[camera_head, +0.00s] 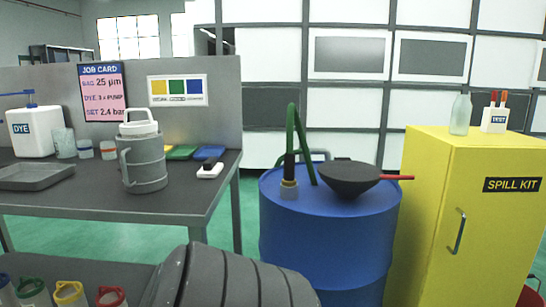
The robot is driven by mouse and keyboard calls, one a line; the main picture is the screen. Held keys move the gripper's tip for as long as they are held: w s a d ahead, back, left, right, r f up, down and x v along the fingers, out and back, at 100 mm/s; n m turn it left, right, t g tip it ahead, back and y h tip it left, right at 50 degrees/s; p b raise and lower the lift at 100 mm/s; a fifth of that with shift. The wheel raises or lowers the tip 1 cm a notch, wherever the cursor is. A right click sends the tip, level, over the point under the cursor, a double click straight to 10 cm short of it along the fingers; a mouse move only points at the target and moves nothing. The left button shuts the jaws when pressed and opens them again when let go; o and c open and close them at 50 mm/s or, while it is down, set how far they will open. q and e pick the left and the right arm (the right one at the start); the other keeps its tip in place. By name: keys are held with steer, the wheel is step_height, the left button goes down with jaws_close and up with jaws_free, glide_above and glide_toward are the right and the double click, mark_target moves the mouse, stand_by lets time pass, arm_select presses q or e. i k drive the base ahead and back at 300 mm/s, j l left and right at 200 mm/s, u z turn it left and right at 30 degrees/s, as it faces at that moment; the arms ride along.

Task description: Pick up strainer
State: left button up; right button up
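A dark grey, wide bowl (349,178) with a thin red handle (397,177) pointing right rests on top of the blue drum (330,240). It looks like a strainer, but no mesh can be made out. A white basket-like piece with a loop handle (139,124) sits in the top of a grey jug (143,165) on the table at left. I cannot tell for certain which of the two is the strainer.
A green hooped hose with a dark grip (290,170) stands on the drum beside the bowl. A yellow spill kit cabinet (470,220) stands right of the drum. The grey table (190,205) holds a dye container (33,133) and tray (35,178). A large dark ribbed shape (230,280) fills the lower foreground.

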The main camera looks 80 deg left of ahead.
mark_target(142, 162)
steer(key=u, duration=3.35)
